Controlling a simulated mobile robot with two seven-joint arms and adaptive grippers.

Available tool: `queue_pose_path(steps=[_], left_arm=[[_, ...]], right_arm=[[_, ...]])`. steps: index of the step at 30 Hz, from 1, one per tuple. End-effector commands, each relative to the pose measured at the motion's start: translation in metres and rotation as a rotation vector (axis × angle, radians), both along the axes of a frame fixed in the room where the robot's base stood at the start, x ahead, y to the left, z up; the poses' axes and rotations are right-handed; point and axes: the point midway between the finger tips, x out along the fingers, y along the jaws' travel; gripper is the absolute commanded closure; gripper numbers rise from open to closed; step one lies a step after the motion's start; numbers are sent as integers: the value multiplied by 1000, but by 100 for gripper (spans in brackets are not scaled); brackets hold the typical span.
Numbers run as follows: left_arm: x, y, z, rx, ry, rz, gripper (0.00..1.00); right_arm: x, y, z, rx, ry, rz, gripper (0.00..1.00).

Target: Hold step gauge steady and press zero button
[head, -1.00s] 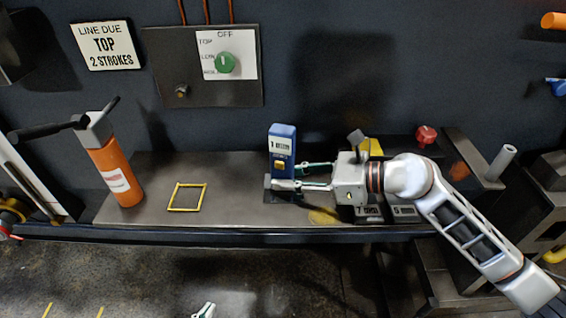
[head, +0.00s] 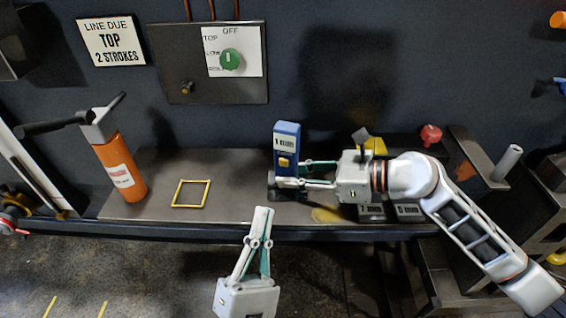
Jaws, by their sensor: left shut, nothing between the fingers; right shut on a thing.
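The step gauge (head: 287,143) is a blue upright block with a white display and a yellow button (head: 284,162) on its front. It stands on the bench on a dark base. My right gripper (head: 284,176) comes from the right and is shut on the gauge's lower part, just below the yellow button. My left gripper (head: 263,212) is shut and empty, pointing up in front of the bench's front edge. It is below and slightly left of the gauge, apart from it.
A yellow square outline (head: 191,194) lies on the bench (head: 235,180), left of the gauge. An orange hand pump (head: 122,172) stands farther left. A control panel with a green knob (head: 229,59) is on the wall. Labelled blocks and a red knob (head: 431,134) are behind my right arm.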

Motion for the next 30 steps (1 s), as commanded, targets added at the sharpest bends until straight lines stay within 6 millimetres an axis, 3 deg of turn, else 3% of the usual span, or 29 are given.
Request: queue_pose_path(steps=[6,19,30], left_arm=[[-4,0,20,-173,-36,-89,100],[-1,0,21,-179,-38,-92,100],[38,-12,21,-179,-38,-90,100]], right_arm=[[0,0,0,0,0,0,90],[0,0,0,0,0,0,90],[0,0,0,0,0,0,90]])
